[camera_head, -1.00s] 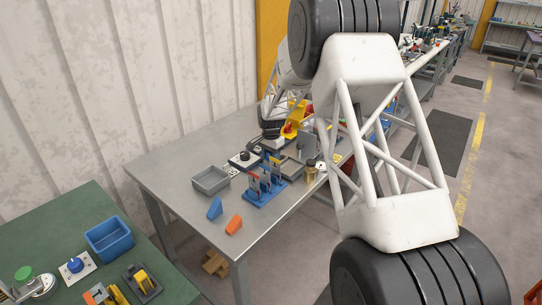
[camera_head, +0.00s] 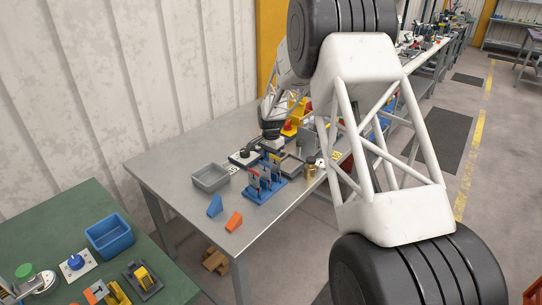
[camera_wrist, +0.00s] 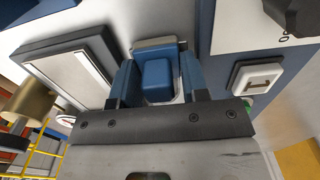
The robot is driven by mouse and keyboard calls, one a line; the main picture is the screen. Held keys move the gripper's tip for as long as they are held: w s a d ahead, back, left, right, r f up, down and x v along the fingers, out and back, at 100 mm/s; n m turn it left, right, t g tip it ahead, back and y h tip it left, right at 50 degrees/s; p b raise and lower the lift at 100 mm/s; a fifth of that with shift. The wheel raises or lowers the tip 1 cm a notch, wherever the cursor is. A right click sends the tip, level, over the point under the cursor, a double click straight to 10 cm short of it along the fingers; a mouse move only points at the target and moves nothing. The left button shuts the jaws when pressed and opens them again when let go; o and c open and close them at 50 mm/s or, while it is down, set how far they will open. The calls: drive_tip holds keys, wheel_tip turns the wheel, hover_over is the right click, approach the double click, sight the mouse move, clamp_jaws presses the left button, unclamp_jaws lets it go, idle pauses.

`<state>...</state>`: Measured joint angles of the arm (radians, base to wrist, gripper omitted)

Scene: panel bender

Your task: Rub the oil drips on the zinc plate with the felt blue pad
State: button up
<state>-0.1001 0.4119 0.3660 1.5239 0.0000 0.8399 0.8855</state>
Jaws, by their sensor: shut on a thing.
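In the wrist view, my gripper (camera_wrist: 157,66) has its two blue fingers on either side of a blue block-shaped pad (camera_wrist: 158,80) and is shut on it. A grey strip shows just beyond the pad. A pale flat plate in a dark raised frame, probably the zinc plate (camera_wrist: 72,82), lies to the left of the fingers, apart from them. In the head view, what seems to be the same framed plate (camera_head: 291,167) lies on the grey table, right of my wrist. My fingers are hidden there. I cannot make out oil drips in either view.
A brass cylinder (camera_wrist: 32,98) stands left of the framed plate. On the grey table (camera_head: 180,165) are a grey bin (camera_head: 211,178), a blue rack (camera_head: 265,188), and blue (camera_head: 215,206) and orange (camera_head: 234,221) wedges. The table's left part is clear.

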sight(285, 151)
drive_tip(key=shift+w, duration=0.1)
drive_tip(key=shift+w+d+r, duration=0.1)
drive_tip(key=shift+w+d, duration=1)
drive_tip(key=shift+d, duration=0.05)
drive_tip(key=shift+d, duration=0.1)
drive_tip(key=shift+w+d+f, duration=0.2)
drive_tip(key=shift+w+d, duration=0.9)
drive_tip(key=shift+w, duration=0.05)
drive_tip(key=shift+w+d, duration=0.1)
drive_tip(key=shift+w+d+r, duration=0.1)
drive_tip(key=shift+w+d, duration=0.95)
drive_tip(key=shift+w, duration=0.05)
drive_tip(key=shift+s+f, duration=0.1)
drive_tip(key=shift+f, duration=0.1)
